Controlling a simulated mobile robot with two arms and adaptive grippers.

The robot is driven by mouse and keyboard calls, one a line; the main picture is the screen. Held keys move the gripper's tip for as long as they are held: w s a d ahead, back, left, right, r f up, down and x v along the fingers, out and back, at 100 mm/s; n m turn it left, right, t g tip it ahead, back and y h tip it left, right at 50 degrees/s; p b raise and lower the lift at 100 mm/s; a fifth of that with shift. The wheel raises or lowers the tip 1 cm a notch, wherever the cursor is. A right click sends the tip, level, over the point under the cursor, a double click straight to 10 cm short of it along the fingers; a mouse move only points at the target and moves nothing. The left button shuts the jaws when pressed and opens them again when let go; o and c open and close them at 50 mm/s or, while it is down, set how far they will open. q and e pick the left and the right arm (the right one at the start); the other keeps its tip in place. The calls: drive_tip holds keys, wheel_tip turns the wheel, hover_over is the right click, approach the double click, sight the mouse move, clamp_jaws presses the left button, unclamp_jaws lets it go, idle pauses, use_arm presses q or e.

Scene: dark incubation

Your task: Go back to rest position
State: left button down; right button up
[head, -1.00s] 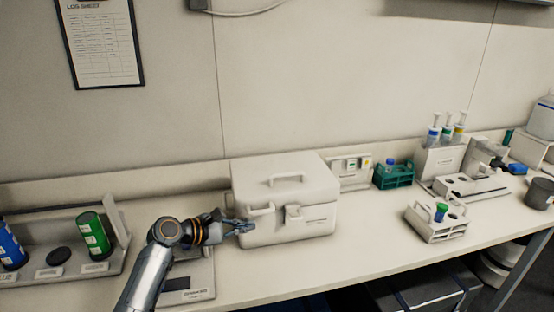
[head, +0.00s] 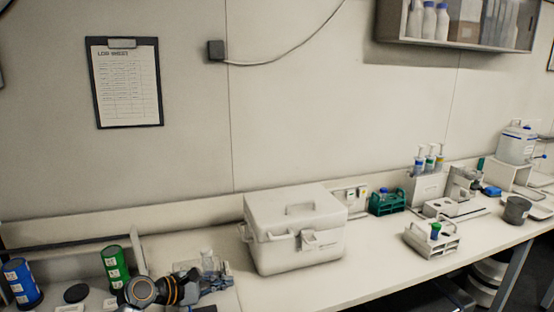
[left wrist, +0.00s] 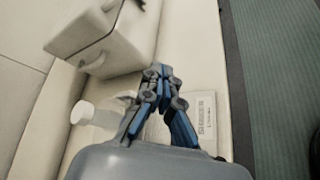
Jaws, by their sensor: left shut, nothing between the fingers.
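My left gripper (head: 228,279) is low in the head view, left of the white lidded box (head: 294,240) and apart from it. Its fingers are together with nothing between them. In the left wrist view the closed fingers (left wrist: 157,72) point toward the box (left wrist: 110,40), which shows at the upper left. The box's lid is closed, with a handle on top and a latch in front. My right gripper is not in view.
Blue (head: 21,284) and green (head: 115,268) containers stand at the left. A white rack (head: 432,241) and a green rack (head: 388,204) are to the right. Bench in front of the box is clear.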

use_arm(q)
drive_tip(key=s+d+f+m+g+y, duration=0.2)
drive_tip(key=s+f+m+g+y, duration=0.15)
drive_tip(key=s+f+m, duration=0.85)
drive_tip(key=s+a+m+g+y, duration=0.1)
drive_tip(key=s+a+m+y, duration=0.25)
drive_tip(key=s, duration=1.05)
drive_tip(key=s+a+m+g+y, duration=0.1)
drive_tip(key=s+a+m+y, duration=0.2)
drive_tip(key=s, duration=1.1)
wheel_tip(320, 180, down, 28)
drive_tip(key=s+a+r+g+b, duration=0.1)
drive_tip(key=s+a+f+g+b, duration=0.1)
drive_tip(key=s+a+f, duration=0.2)
drive_tip(key=s+f, duration=1.4)
drive_tip(key=shift+f, duration=0.9)
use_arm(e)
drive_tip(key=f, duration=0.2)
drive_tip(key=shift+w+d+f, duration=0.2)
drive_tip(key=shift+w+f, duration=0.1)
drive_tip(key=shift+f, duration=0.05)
